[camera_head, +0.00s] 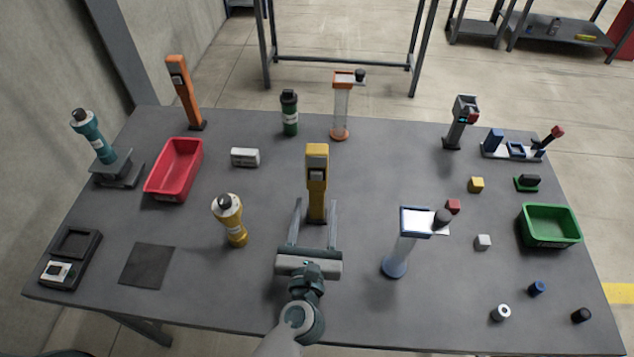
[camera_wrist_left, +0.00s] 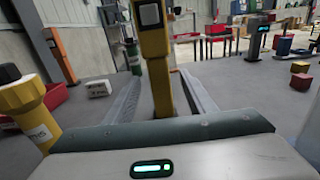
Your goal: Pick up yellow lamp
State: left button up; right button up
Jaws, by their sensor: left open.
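A tall yellow post with a grey panel on its face (camera_head: 317,165), which looks like the yellow lamp, stands upright near the table's middle. My left gripper (camera_head: 316,203) is open, with one finger on each side of its lower part. In the left wrist view the post (camera_wrist_left: 156,45) rises between the fingers (camera_wrist_left: 160,95), with a gap visible at each side. Whether the fingers reach past it is hard to tell. A yellow cylinder with a white and black top (camera_head: 231,220) stands to the left, apart from the gripper. My right gripper is not in view.
A white-and-blue stand (camera_head: 395,265) is close on the right of my gripper. A red bin (camera_head: 174,170), a white block (camera_head: 245,157) and a dark green cylinder (camera_head: 289,114) are to the left and behind. A green bin (camera_head: 550,226) is at the right edge.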

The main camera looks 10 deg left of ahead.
pick_arm(q)
jog(key=shift+w+p, duration=0.3)
jog(key=shift+w, duration=1.15)
jog(key=shift+c, duration=0.3)
grip_shut()
